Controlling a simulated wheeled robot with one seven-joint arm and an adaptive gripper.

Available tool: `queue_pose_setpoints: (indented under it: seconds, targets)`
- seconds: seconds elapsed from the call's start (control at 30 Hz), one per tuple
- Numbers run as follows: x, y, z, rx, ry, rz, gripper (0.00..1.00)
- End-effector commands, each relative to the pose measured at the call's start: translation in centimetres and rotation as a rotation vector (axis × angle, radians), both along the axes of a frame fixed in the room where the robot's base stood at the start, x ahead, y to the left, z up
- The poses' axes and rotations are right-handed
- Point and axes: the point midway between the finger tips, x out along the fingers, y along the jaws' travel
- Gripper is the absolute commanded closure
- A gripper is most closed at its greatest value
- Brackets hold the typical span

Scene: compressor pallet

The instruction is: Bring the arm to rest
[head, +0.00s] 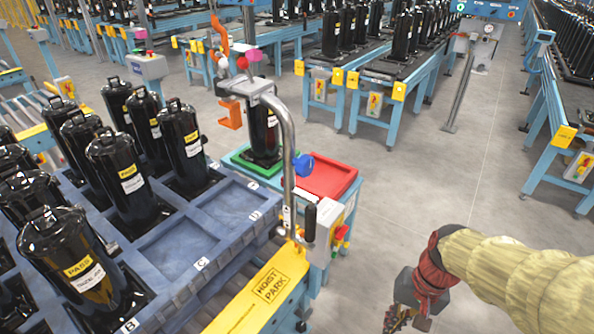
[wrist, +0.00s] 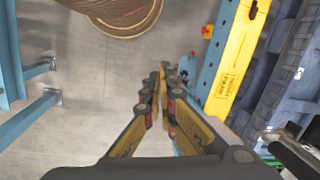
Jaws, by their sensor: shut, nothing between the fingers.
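My arm, in a beige sleeve with a dark red cuff, reaches in from the right edge of the head view and bends down at its wrist. My gripper (head: 398,320) hangs at the bottom of that view, partly cut off by the frame edge. In the wrist view my gripper (wrist: 163,76) points down over the grey floor. Its fingers are together, with nothing between them. It is apart from the yellow hoist park plate (head: 268,286), which also shows at the right of the wrist view (wrist: 236,62).
Black compressors (head: 128,182) stand on a blue pallet (head: 238,238) with empty pockets at left. A curved metal hoist handle (head: 289,150) rises beside a green tray (head: 262,167) bearing one compressor and a red tray (head: 327,177). Open floor (head: 440,190) lies right of these.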

Motion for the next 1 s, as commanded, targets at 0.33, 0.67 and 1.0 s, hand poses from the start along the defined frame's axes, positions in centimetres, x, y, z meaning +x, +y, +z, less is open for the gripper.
queue_pose_setpoints:
  seconds: [0.33, 0.67, 1.0]
  targets:
    - [-1.7, -0.6, 9.5, -0.245, -0.336, 0.233, 1.0]
    - [-2.7, 1.9, 15.1, -0.267, -0.546, 0.301, 1.0]
    - [-2.6, 2.2, 15.1, -0.263, -0.55, 0.312, 1.0]
